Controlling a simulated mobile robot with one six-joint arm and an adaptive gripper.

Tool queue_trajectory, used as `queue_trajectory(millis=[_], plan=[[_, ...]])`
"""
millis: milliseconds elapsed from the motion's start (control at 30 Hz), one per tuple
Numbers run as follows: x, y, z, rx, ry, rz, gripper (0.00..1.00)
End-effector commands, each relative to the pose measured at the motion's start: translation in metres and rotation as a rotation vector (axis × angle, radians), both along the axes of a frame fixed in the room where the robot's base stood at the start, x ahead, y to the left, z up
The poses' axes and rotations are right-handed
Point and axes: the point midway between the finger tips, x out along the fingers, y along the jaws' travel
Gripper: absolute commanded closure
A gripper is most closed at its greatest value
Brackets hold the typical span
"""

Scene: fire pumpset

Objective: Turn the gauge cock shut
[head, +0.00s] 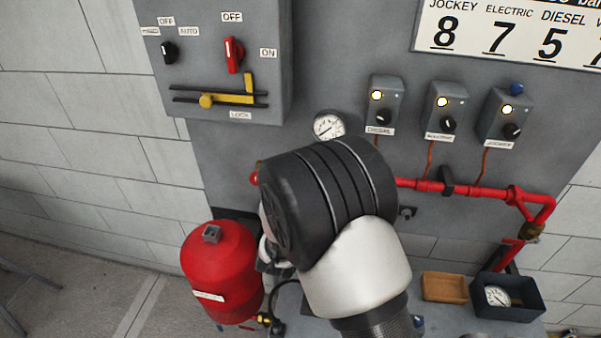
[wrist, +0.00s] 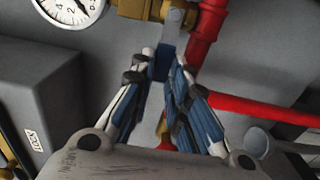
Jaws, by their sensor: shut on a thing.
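In the wrist view, the brass gauge cock (wrist: 141,8) is at the top, beside a red pipe (wrist: 207,28). Its lever (wrist: 174,20) is a flat grey metal strip with a blue grip, pointing down toward me. My gripper (wrist: 162,62) is shut on the blue grip of the lever, one finger at each side. The white pressure gauge (wrist: 75,8) shows at the top left, cut by the frame. In the head view the gauge (head: 328,125) is above my arm, which hides the cock, the lever and most of my gripper.
A grey control box (head: 215,55) with switches hangs upper left. A red tank (head: 222,270) stands lower left. Red pipework (head: 480,191) runs to the right. A wooden tray (head: 445,288) and a dark bin (head: 509,310) holding a spare gauge (head: 497,296) are lower right.

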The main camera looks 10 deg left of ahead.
Motion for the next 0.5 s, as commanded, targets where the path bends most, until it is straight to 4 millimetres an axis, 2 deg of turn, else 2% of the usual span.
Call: queue_trajectory(millis=[67, 100, 367, 500], plan=[[0.0002, -0.0002, 0.0003, -0.003, -0.001, 0.0, 1.0], [0.0002, -0.0002, 0.0003, -0.003, -0.001, 0.0, 0.82], [0.0, -0.0002, 0.0, -0.001, 0.0, 0.0, 0.65], [0.0, -0.0002, 0.0, -0.001, 0.0, 0.0, 0.64]])
